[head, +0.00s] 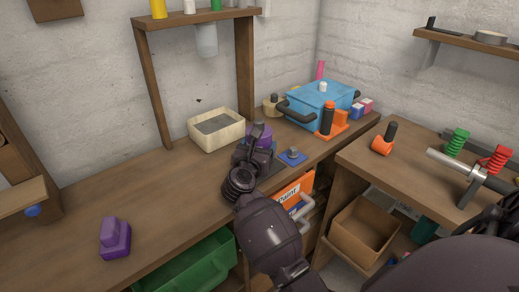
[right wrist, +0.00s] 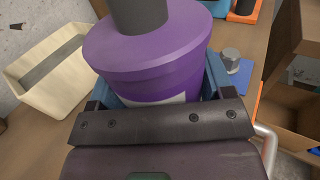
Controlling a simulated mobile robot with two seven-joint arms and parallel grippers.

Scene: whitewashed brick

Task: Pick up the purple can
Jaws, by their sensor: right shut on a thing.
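The purple can (right wrist: 150,62), round with a wide lid and a pale label band, sits between the fingers of my right gripper (right wrist: 158,92) in the right wrist view. A dark cylinder rises over its lid. In the head view the can (head: 262,130) shows on the long workbench (head: 170,185), partly hidden by my right gripper (head: 257,146). That gripper is shut on it. I cannot tell whether the can's base touches the bench. My left gripper is out of view.
A cream box (head: 217,145) stands behind left. A blue toolbox (head: 318,104), an orange tool (head: 329,124) and a blue piece (head: 293,155) lie to the right. Another purple object (head: 115,240) stands at front left. A green bin (head: 190,270) is below. The bench's middle is clear.

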